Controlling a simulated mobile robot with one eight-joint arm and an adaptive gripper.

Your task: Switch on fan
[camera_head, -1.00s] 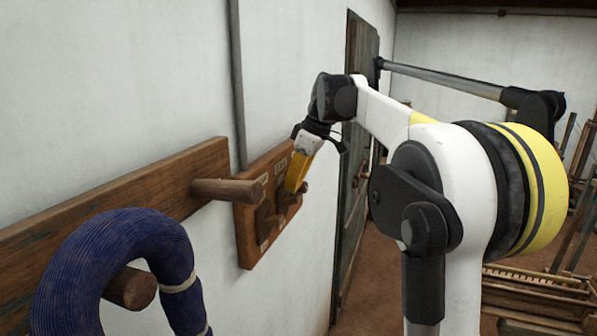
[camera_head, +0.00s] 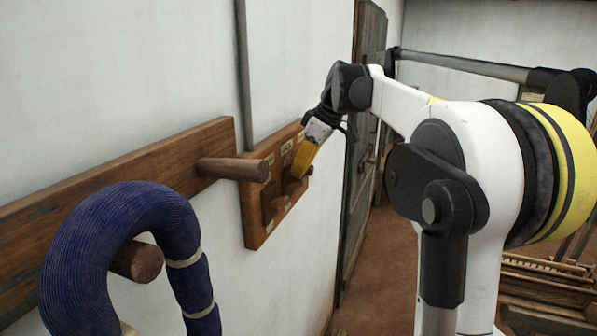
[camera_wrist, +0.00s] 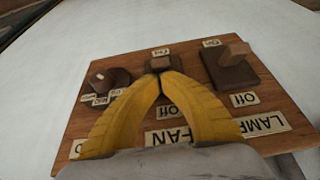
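A wooden switch board (camera_head: 258,235) is fixed to the white wall, and it fills much of the wrist view (camera_wrist: 75,130). There its labels appear upside down. The FAN switch (camera_wrist: 160,64) is in the middle, with an "On" label beyond it and an "Off" label on the near side. My gripper (camera_wrist: 160,73) has its yellow fingertips together at this switch, seemingly touching it. The fingers partly hide its base, so its position is hard to read. In the head view my gripper (camera_head: 296,176) reaches the board from the upper right.
The LAMP switch (camera_wrist: 233,60) is on the right of the board in the wrist view, and a round knob (camera_wrist: 108,80) is on the left. A wooden peg rail (camera_head: 120,178) with a blue yarn hank (camera_head: 105,235) is nearby. A dark door (camera_head: 362,130) stands beyond.

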